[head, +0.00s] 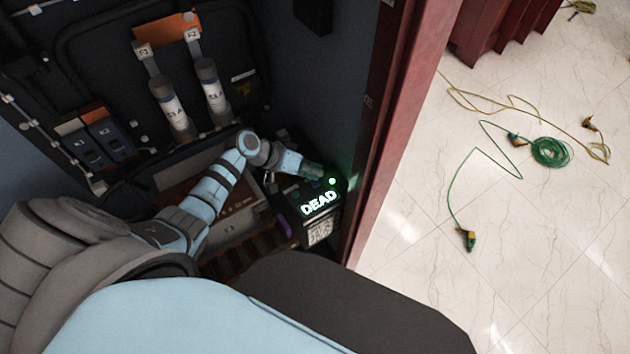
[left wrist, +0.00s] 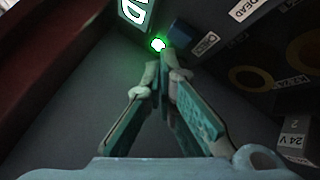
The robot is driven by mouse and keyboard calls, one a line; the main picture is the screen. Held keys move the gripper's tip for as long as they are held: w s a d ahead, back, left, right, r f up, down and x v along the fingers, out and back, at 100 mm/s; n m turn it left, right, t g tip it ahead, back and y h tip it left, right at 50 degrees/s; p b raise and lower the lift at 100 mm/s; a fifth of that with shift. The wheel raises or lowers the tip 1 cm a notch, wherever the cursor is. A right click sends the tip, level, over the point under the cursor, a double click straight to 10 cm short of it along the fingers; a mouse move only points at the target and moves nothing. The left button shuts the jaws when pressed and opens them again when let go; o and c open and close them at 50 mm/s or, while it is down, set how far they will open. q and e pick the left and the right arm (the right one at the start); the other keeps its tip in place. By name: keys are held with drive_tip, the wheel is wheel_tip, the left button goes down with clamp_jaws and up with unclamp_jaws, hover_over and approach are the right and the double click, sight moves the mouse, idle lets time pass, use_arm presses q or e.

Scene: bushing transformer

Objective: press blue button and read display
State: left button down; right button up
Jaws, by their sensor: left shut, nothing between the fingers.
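A dark tester box (head: 321,231) sits at the lower right inside the cabinet. Its display (head: 318,203) is lit and reads "DEAD"; part of the display (left wrist: 137,11) also shows in the left wrist view. A bright green light (head: 332,181) glows beside it. In the left wrist view the blue button (left wrist: 180,33) lies just beyond my left fingertips, right of the green light. My left gripper (head: 315,172) is shut and empty, its tips at the box's top face; it also shows in the left wrist view (left wrist: 160,64). I cannot tell whether the tips touch the button.
Two fuses (head: 171,107) and blue-grey switches (head: 97,147) are on the cabinet's back wall. The red cabinet edge (head: 400,140) stands close right of the box. Green (head: 550,152) and yellow cables lie on the pale floor outside, otherwise mostly clear.

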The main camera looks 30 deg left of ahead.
use_arm(q)
drive_tip(key=shift+f+b, duration=0.35)
drive_tip(key=shift+f, duration=0.1)
drive_tip(key=shift+f+b, duration=0.4)
drive_tip(key=shift+f, duration=0.05)
idle(0.4)
idle(0.4)
drive_tip(key=shift+r+p, duration=0.85)
drive_tip(key=shift+r, duration=0.05)
wheel_tip(320, 180, up, 5)
drive_tip(key=p, duration=0.5)
drive_tip(key=shift+r, duration=0.1)
